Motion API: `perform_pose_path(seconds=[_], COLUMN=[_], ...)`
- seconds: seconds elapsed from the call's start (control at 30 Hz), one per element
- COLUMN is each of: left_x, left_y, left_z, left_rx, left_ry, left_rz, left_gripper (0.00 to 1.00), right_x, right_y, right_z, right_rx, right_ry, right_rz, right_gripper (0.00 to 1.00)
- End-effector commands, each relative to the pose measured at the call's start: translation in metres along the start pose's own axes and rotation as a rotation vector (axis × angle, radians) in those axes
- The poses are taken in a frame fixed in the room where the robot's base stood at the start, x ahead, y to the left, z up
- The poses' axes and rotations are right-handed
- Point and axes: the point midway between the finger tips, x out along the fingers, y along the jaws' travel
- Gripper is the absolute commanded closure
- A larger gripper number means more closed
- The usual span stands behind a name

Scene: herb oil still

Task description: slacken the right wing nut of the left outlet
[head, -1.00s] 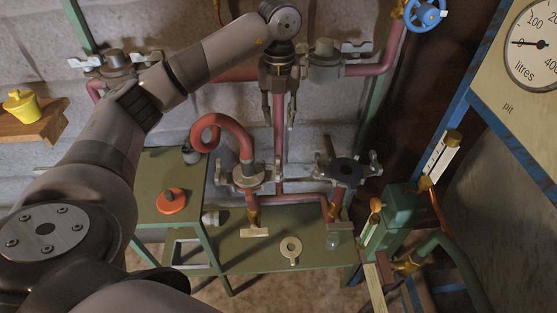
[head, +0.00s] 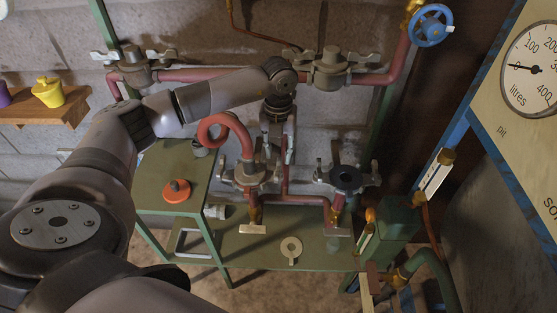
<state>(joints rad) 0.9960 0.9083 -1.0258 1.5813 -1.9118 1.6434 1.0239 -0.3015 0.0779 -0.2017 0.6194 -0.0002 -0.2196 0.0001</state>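The left outlet (head: 248,176) is a grey flange under a curled red hose (head: 217,128), above the green bench. A wing nut (head: 225,175) shows on its left side. Its right wing nut (head: 277,173) is just below my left gripper (head: 277,157) and partly hidden by it. My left gripper points down, its fingers apart with a gap between them and nothing visibly held. I cannot tell whether a fingertip touches the nut. My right gripper is not in view.
The right outlet (head: 343,180) has a dark cap and wing nuts at its sides. Red pipes rise close behind my gripper. A flat ring (head: 291,248) lies on the bench (head: 265,262).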

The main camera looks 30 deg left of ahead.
Motion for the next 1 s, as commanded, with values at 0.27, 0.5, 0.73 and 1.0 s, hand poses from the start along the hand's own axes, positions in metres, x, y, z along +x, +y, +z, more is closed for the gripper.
perform_pose_path(seconds=[0.27, 0.5, 0.73, 1.0], left_x=[0.045, 0.058, 0.058, 0.058], left_y=[0.000, 0.000, 0.000, 0.000], left_z=[0.000, 0.000, 0.000, 0.000], left_rx=[-0.001, -0.001, -0.001, -0.001], left_ry=[0.002, 0.000, 0.000, 0.000], left_rz=[0.000, 0.000, 0.000, 0.000], left_gripper=[0.69, 0.69, 0.70, 0.88], right_x=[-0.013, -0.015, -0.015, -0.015], right_y=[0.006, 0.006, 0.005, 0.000], right_z=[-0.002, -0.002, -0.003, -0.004], right_rx=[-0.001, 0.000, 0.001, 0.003], right_ry=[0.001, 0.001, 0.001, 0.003], right_rz=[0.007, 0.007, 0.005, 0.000], right_gripper=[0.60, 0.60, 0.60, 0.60])
